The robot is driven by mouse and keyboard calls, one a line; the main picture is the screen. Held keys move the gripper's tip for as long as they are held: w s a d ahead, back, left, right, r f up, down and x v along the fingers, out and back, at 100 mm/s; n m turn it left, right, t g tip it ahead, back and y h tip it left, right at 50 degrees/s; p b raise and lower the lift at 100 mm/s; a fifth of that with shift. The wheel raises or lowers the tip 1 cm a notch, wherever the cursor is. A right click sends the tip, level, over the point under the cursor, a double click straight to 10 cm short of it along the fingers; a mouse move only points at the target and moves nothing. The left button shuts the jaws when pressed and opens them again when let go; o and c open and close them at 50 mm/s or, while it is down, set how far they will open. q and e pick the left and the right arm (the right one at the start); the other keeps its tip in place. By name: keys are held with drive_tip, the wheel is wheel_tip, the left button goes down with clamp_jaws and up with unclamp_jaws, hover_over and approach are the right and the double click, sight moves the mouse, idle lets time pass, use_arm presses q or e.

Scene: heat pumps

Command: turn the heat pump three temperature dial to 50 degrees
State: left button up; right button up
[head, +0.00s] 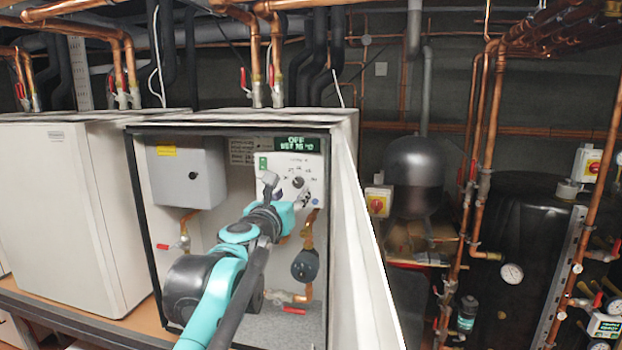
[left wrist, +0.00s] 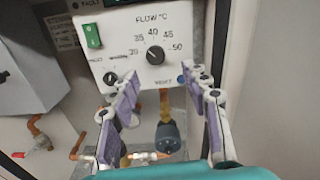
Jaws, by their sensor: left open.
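The white control panel (head: 283,163) is inside the open heat pump cabinet. Its round black temperature dial (left wrist: 155,56) sits under "FLOW °C", with marks including 35, 40, 45 and 50 around it; 50 is at the right. I cannot tell surely where its pointer stands. The dial also shows in the head view (head: 298,182). The display (head: 296,144) reads OFF and a set value that looks like 35 °C. My left gripper (left wrist: 160,77) is open and empty, its fingers spread either side below the dial, apart from it. My right gripper is not in view.
A green switch (left wrist: 92,36), a small black knob (left wrist: 110,78) and a blue reset button (left wrist: 182,79) share the panel. A grey box (head: 188,171) is at its left. Copper pipes and a pump (head: 305,265) lie below.

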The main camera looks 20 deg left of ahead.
sight(297, 183)
use_arm(q)
drive_tip(key=w, duration=0.2)
drive_tip(key=w+p, duration=0.1)
drive_tip(key=w, duration=0.3)
drive_tip(key=shift+w+a+r+p, duration=0.15)
drive_tip(key=shift+w+a+p, duration=0.2)
drive_tip(key=shift+a+p, duration=0.05)
drive_tip(key=shift+s+a+r, duration=0.15)
drive_tip(key=shift+s+r, duration=0.05)
drive_tip(key=shift+s, duration=0.35)
drive_tip(key=shift+w+f, duration=0.1)
drive_tip(key=shift+w, duration=0.05)
clamp_jaws()
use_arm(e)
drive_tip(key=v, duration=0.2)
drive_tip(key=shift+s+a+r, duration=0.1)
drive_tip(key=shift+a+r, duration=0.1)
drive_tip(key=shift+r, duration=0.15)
